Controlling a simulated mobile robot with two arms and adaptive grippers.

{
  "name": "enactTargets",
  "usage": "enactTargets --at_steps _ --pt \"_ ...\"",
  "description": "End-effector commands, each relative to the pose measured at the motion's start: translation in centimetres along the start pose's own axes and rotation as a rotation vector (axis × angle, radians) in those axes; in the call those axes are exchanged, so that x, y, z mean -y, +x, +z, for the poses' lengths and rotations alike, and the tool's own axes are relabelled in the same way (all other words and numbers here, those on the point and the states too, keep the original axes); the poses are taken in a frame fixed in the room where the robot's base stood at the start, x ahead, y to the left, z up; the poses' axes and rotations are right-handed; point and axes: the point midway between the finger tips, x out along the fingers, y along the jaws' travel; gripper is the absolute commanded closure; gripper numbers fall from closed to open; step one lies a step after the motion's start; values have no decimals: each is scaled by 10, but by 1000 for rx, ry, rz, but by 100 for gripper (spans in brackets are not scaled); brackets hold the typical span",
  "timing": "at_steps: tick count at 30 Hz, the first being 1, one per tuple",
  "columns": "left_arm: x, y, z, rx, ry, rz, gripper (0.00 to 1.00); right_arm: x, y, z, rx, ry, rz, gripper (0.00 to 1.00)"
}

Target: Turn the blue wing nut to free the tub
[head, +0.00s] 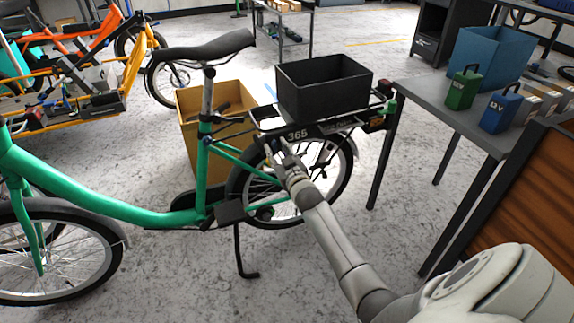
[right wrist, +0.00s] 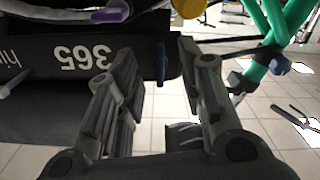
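The black tub (head: 322,88) sits on the rear rack of the green bike (head: 150,210). A dark panel marked 365 (head: 297,134) is below it; this panel (right wrist: 84,57) is upside down in the right wrist view. The blue wing nut (right wrist: 160,64) shows edge-on as a narrow upright oval at the panel's end. My right gripper (head: 277,149) is at the rack's side below the tub. In the right wrist view its two fingers (right wrist: 157,58) are open, one on each side of the wing nut, with gaps visible. My left gripper is not in view.
A cardboard box (head: 187,110) stands behind the bike. An orange and yellow bike (head: 75,75) stands at the back left.

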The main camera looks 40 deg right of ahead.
Motion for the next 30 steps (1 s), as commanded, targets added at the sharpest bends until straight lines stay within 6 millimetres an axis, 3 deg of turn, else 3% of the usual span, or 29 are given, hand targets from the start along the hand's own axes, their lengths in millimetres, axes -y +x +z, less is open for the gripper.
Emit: enactTargets --at_steps 15,21,30 --pt "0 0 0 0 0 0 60 1 -89 1 1 -1 -1 65" --pt "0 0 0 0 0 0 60 0 -102 0 0 -1 -1 65" --pt "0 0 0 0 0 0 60 0 -103 0 0 -1 -1 65"
